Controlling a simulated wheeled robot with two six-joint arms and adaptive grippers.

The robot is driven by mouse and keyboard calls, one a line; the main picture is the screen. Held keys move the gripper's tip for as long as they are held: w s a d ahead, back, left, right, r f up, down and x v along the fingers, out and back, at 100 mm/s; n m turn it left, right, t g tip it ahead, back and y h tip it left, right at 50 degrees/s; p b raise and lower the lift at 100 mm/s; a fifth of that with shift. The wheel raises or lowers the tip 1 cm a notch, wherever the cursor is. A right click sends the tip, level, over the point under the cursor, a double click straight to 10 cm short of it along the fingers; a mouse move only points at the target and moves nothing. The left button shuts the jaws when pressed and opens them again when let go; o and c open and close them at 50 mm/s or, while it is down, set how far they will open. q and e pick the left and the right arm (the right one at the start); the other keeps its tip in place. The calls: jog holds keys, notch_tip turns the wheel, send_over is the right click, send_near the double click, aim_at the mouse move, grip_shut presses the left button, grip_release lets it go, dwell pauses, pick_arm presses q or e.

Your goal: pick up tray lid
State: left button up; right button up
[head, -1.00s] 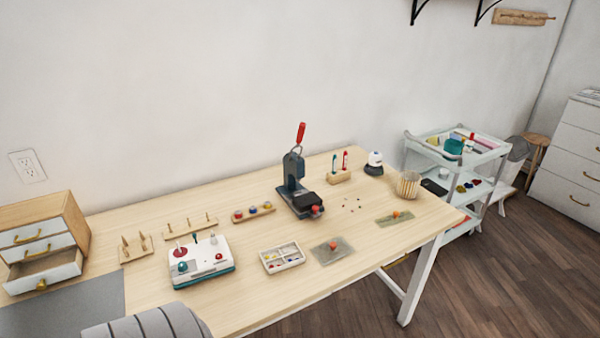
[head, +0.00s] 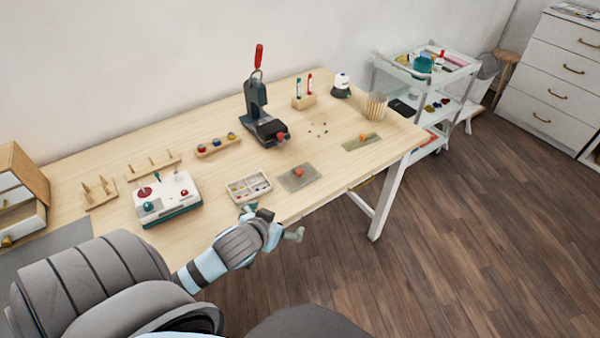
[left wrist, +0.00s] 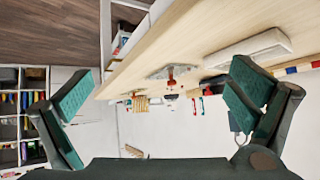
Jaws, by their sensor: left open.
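A flat grey lid with a red-orange knob (head: 298,177) lies on the table near its front edge. A white compartment tray (head: 248,187) with small coloured pieces lies just left of it, uncovered. A second flat, greenish lid with an orange knob (head: 361,141) lies farther right. My left gripper (head: 273,220) is open and empty at the table's front edge, in front of the tray and grey lid, touching neither. In the tilted left wrist view, the grey lid's red knob (left wrist: 171,80) shows between the spread fingers (left wrist: 160,92). My right gripper is out of view.
A white machine with red and teal knobs (head: 167,198) stands left of the tray. A dark press with a red handle (head: 262,115) stands behind the lids. Small dark beads lie right of it. Floor is open beyond the table's front edge.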

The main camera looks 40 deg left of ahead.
aim_at(299, 171)
pick_arm(q)
jog(key=w+a+r+t, duration=0.1)
jog(key=w, duration=0.1)
jog(key=w+a+r, duration=0.1)
jog(key=w+a, duration=0.1)
jog(key=w, duration=0.1)
jog(key=w+a+r+n+t, duration=0.1)
jog(key=w, duration=0.1)
jog(key=shift+w+a+r+t+b, duration=0.2)
jog(key=shift+a+r+t+b, duration=0.05)
jog(key=shift+r+t+b, duration=0.1)
jog(key=b+x, duration=0.4)
jog(key=x, duration=0.8)
jog(key=shift+w+a+f, duration=0.1)
jog(key=shift+w+f, duration=0.1)
jog(key=shift+f, duration=0.1)
jog(key=shift+w, duration=0.1)
grip_shut()
